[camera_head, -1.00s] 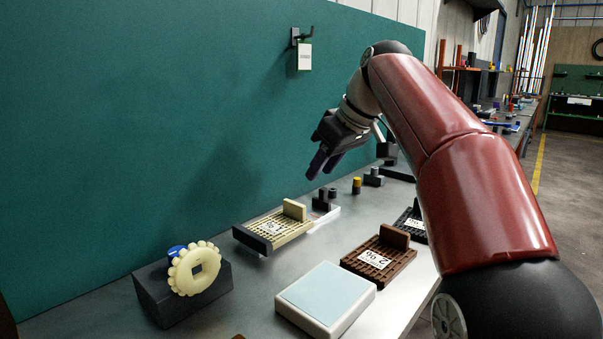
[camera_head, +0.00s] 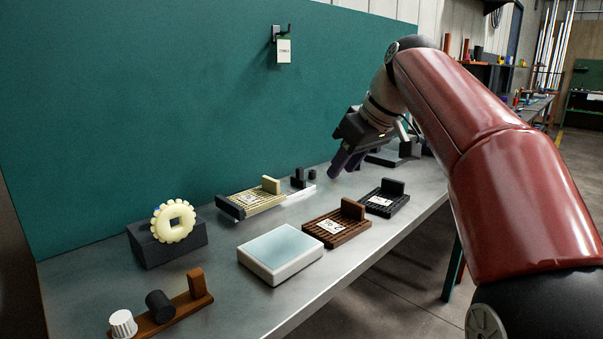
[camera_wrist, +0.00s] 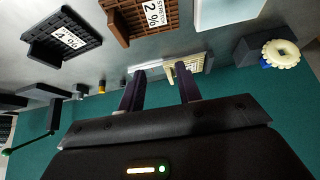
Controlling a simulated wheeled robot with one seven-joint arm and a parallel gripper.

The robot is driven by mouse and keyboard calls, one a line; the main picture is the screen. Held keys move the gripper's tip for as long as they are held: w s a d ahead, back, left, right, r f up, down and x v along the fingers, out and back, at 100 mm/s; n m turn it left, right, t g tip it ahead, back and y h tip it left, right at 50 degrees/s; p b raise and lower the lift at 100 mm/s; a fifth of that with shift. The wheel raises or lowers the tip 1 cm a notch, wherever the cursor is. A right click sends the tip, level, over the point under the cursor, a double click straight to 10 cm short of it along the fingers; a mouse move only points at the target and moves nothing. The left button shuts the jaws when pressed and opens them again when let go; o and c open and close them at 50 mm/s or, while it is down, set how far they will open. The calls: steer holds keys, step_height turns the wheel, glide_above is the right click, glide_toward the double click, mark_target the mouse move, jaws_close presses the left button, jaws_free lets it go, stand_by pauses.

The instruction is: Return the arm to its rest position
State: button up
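My arm (camera_head: 480,140) reaches in from the right and bends down at the wrist. My gripper (camera_head: 347,165) hangs above the far part of the bench, its fingers angled down and left. In the wrist view my gripper (camera_wrist: 160,88) shows two dark fingers well apart with nothing held between them. The cream slotted tray (camera_wrist: 186,68) and a clear plate lie beyond the fingertips, apart from them. No marker for a rest position shows.
The metal bench (camera_head: 220,275) carries a cream gear on a dark block (camera_head: 165,245), a white-framed pad (camera_head: 281,254), a brown tray (camera_head: 337,226) and a black tray (camera_head: 384,200). A brown peg holder (camera_head: 180,308) stands front left. The green wall (camera_head: 150,90) backs the bench.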

steer(key=s+d+f+m+h, duration=0.2)
steer(key=s+d+f+m, duration=0.1)
steer(key=s+f, duration=0.9)
steer(key=s+d+f+m+t+h, duration=0.1)
steer(key=s+d+f+m, duration=0.3)
steer(key=s+f, duration=0.9)
steer(key=shift+s+d+m+h, duration=0.15)
steer(key=shift+s+m+h, duration=0.55)
steer(key=shift+s+m, duration=0.1)
